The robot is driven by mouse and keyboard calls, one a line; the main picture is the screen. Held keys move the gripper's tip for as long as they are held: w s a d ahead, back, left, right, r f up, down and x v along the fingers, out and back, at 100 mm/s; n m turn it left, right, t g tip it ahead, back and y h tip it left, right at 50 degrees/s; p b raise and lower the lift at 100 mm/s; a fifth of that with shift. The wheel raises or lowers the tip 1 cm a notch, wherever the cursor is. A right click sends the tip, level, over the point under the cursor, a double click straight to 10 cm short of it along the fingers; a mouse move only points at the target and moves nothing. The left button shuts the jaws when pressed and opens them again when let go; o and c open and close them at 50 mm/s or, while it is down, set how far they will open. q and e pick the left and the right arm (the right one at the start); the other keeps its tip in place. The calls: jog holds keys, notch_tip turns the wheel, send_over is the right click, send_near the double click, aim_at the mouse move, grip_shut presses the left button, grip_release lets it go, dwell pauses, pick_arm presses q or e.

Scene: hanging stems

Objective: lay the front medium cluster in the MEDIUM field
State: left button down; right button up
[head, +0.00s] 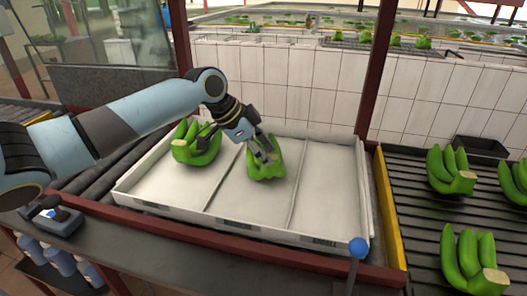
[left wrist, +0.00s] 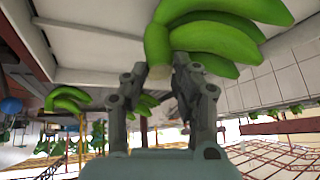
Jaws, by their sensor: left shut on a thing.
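My left gripper (head: 262,152) is shut on the crown of a green banana cluster (head: 266,169) in the middle field of the white tray (head: 170,208). The cluster's fingers point down and toward the tray's front in the head view. In the left wrist view the cluster (left wrist: 215,35) shows beyond the two fingers (left wrist: 163,70), which pinch its crown. I cannot tell whether it touches the tray floor. Another green cluster (head: 195,143) lies in the left field. The right field is empty. My right gripper is out of view.
Several green clusters (head: 450,170) lie on the dark roller conveyor (head: 412,200) at the right, behind a yellow edge. A red post (head: 376,70) stands behind the tray. A blue knob (head: 358,246) stands at the tray's front right corner. A white tiled wall is behind.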

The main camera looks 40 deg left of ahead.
pick_arm(q)
jog(key=shift+s+f+b, duration=0.2)
jog(key=shift+f+b, duration=0.1)
jog(key=shift+f, duration=0.3)
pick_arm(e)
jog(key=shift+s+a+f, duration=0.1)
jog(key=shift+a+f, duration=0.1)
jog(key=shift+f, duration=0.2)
pick_arm(q)
jog(key=c, duration=1.4)
grip_release()
jog(key=o, duration=0.4)
jog(key=shift+w+a+f, duration=0.15)
jog(key=shift+w, duration=0.15)
jog(key=shift+o, duration=0.2)
jog(key=shift+s, duration=0.1)
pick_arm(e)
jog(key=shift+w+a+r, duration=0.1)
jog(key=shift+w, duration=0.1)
pick_arm(q)
jog(key=shift+r, duration=0.2)
